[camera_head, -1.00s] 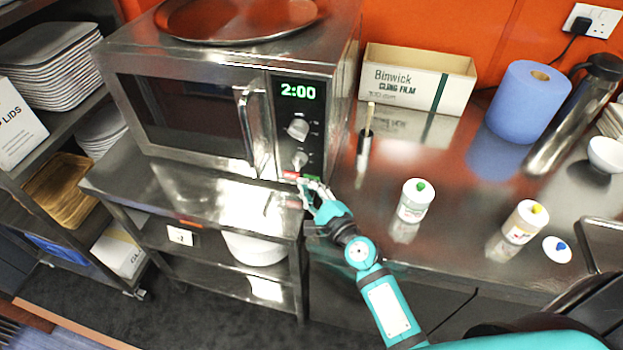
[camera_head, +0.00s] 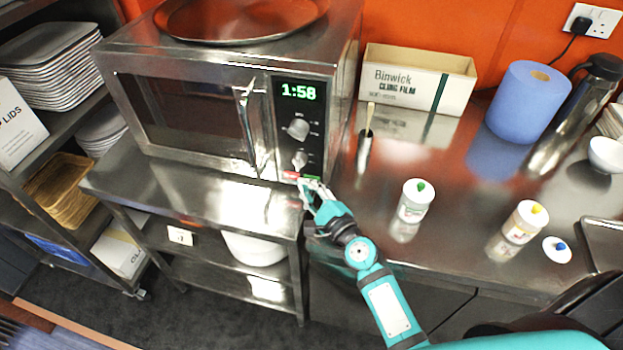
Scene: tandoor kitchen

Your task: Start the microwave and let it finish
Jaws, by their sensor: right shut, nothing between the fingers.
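The steel microwave (camera_head: 190,112) stands on a steel shelf at the left of the head view, its door closed. Its green display (camera_head: 298,91) reads 1:58. Below the display are two knobs, the upper one (camera_head: 298,129) and the lower one (camera_head: 300,159). A red and a green button sit at the panel's bottom, partly hidden by my fingers. My right gripper (camera_head: 306,184) is shut and empty, its tips at or very close to these buttons; I cannot tell whether they touch. My left gripper is not in view.
A round tray (camera_head: 240,22) lies on top of the microwave. On the counter at right stand a cling film box (camera_head: 415,80), a blue paper roll (camera_head: 527,103), a flask (camera_head: 572,115) and two small tubs, one green-topped (camera_head: 415,203), one yellow-topped (camera_head: 525,222).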

